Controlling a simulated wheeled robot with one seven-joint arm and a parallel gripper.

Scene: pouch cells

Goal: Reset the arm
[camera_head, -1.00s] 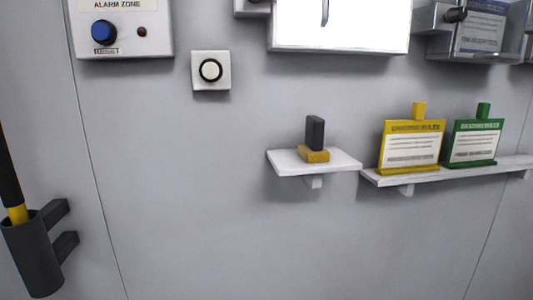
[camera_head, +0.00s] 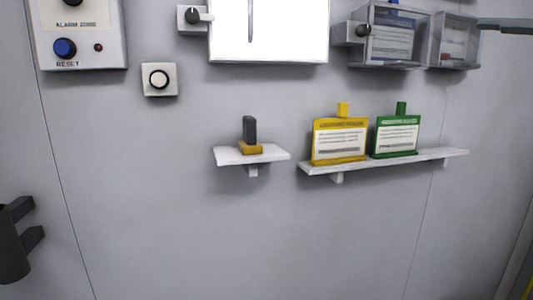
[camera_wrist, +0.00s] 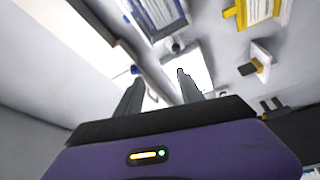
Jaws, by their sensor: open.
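My gripper (camera_wrist: 160,88) shows in the wrist view, with its two dark fingers spread apart and nothing between them. It points toward the wall fixtures, which appear tilted in that view. The fingers look clear of the fixtures, though depth is hard to judge. In the head view my gripper cannot be made out clearly; only a thin grey bar enters at the upper right edge, and I cannot tell what it is.
The wall carries an alarm box (camera_head: 83,22) with a blue button, a white button box (camera_head: 159,79), a white panel (camera_head: 268,30) and clear boxes (camera_head: 395,37). A small shelf (camera_head: 228,156) holds a black-and-yellow item; a long shelf (camera_head: 440,155) holds yellow (camera_head: 340,139) and green (camera_head: 396,137) signs.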

